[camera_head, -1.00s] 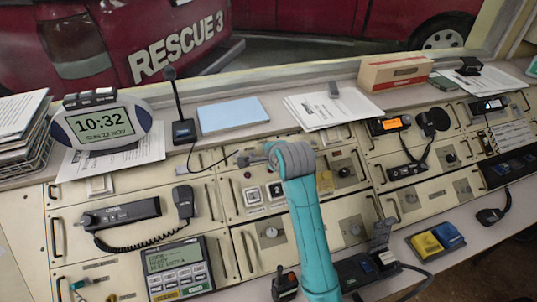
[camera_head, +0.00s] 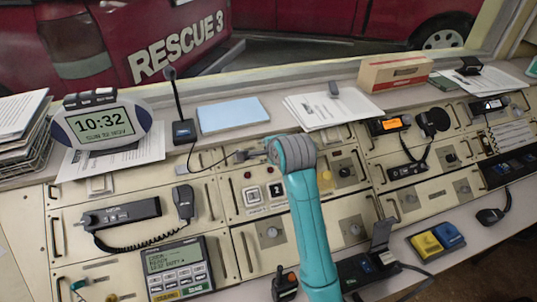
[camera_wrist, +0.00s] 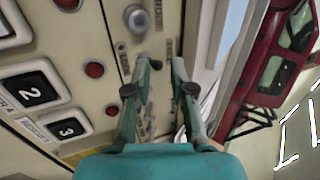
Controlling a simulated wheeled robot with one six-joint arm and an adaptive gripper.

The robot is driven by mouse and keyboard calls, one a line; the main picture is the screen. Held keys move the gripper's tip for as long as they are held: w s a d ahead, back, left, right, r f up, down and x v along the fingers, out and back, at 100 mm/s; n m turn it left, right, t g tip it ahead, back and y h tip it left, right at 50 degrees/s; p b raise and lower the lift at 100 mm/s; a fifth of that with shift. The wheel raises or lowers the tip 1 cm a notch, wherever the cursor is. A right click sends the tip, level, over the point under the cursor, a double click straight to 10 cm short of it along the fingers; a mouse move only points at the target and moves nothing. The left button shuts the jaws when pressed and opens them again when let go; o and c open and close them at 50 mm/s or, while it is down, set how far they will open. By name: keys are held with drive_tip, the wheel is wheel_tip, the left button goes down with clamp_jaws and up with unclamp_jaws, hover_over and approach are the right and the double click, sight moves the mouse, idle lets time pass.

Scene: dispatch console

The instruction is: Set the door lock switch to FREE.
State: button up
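My gripper (camera_wrist: 160,66) is open in the wrist view, its two teal fingers pointing at a cream console panel. A small dark switch lever (camera_wrist: 155,64) shows between the fingertips, nearer the left one; I cannot tell whether they touch. The small labels beside it are not legible, so I cannot confirm that it is the door lock switch or read its setting.
A round grey knob (camera_wrist: 137,18) sits close to the fingers. Red round lamps (camera_wrist: 95,70) and square buttons marked 2 (camera_wrist: 30,92) and 3 (camera_wrist: 68,128) lie to the left. In the head view, a desk microphone (camera_head: 184,130) and papers (camera_head: 330,108) stand behind the panel.

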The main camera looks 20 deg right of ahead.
drive_tip(key=r, duration=0.1)
drive_tip(key=s+r, duration=0.2)
drive_tip(key=shift+s+r, duration=0.25)
drive_tip(key=shift+r, duration=0.15)
drive_tip(key=shift+s, duration=0.1)
idle(0.4)
